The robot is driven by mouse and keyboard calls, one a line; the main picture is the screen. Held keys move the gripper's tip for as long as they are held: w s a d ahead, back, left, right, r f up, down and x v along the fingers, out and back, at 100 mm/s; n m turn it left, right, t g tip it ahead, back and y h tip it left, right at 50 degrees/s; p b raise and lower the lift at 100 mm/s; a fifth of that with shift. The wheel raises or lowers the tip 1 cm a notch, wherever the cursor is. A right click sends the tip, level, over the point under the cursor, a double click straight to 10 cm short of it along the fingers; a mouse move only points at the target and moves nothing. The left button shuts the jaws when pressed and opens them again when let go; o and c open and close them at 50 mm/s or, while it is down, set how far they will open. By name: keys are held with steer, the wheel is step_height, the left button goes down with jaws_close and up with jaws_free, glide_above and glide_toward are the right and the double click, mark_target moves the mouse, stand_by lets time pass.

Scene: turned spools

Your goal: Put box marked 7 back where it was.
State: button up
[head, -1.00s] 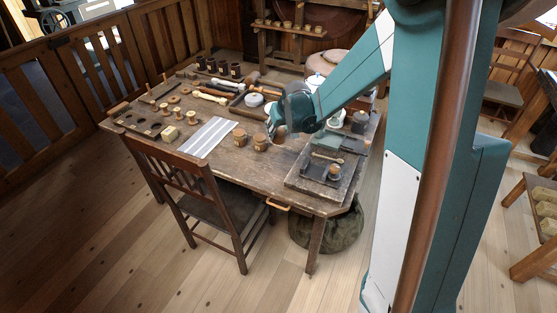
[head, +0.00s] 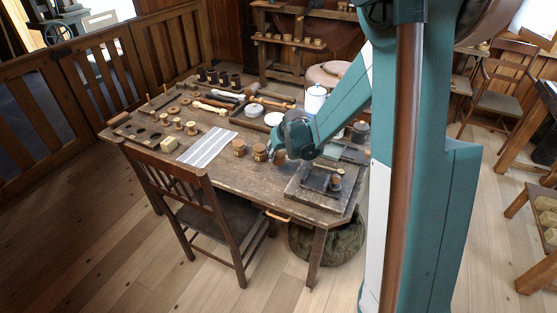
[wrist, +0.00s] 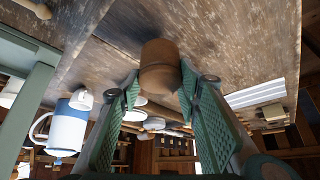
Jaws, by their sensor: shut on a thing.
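A small round brown wooden box (wrist: 160,68) is between the fingertips of my gripper (wrist: 158,88) in the wrist view. My gripper is shut on it; no number can be read on it. In the head view this box (head: 279,157) shows at the tip of my gripper (head: 274,150), at the right end of a row with two like boxes, a middle one (head: 260,152) and a left one (head: 239,147). The held box is close to the table top, but I cannot tell whether it touches it. The gripper partly hides it.
The wooden table (head: 225,175) has bare room in front of the boxes. A striped sheet (head: 207,147) lies left of them, and a dark board with small items (head: 318,182) lies right. A white-and-blue jug (wrist: 68,125) shows in the wrist view. A chair (head: 195,205) stands at the front.

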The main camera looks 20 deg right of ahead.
mark_target(279, 158)
steer(key=shift+f+b, duration=0.55)
steer(key=shift+f, duration=1.3)
steer(key=shift+f, duration=0.1)
steer(key=o, duration=0.9)
steer(key=shift+o, duration=0.2)
steer(key=p+v, duration=0.3)
steer(key=v, duration=0.9)
steer(key=shift+a, duration=0.1)
